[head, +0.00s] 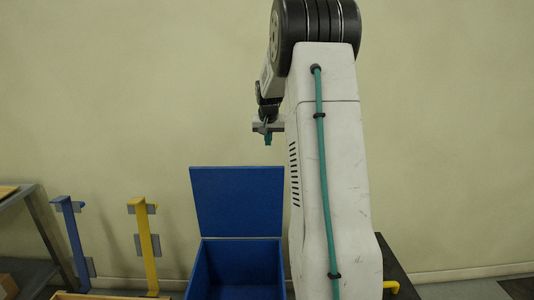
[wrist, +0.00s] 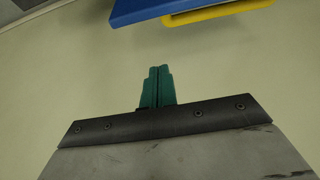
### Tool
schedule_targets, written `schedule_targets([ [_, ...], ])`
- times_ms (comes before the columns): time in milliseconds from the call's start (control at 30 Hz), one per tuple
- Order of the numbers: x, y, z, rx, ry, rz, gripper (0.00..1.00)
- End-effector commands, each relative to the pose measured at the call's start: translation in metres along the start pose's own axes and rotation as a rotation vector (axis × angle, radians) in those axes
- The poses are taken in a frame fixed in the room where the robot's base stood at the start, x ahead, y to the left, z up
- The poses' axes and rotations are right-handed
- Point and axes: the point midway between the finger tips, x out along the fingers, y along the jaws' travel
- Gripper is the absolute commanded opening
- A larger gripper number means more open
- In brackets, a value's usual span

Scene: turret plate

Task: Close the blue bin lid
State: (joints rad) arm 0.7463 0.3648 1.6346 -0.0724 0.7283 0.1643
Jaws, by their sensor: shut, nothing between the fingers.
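The blue bin (head: 204,270) stands low in the middle of the head view, its box open at the top. Its blue lid (head: 237,202) stands up, raised at the back of the box. My gripper (head: 268,141) is above the lid's top edge, towards its right side, and looks apart from it. In the wrist view my teal fingers (wrist: 158,75) are together with nothing between them. A blue panel (wrist: 150,10) with a yellow bar (wrist: 218,13) shows at the top of that view, apart from the fingertips; which part of the bin it is, I cannot tell.
A blue post (head: 73,240) and a yellow post (head: 145,245) with grey plates stand left of the bin. A grey table (head: 45,235) is at the far left. A dark surface (head: 395,262) and a yellow bar (head: 391,286) show right of my arm. The wall behind is bare.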

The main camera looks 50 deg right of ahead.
Motion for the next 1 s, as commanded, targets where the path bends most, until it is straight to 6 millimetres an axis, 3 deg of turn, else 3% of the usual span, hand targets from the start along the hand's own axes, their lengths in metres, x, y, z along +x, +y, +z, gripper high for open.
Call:
schedule_targets([
  [500,0.096,-0.001,0.002,-0.002,-0.004,0.0,0.0],
  [700,0.083,-0.001,0.028,-0.004,-0.001,0.0,0.0],
  [1000,0.079,-0.001,0.04,-0.002,-0.002,0.0,0.0],
])
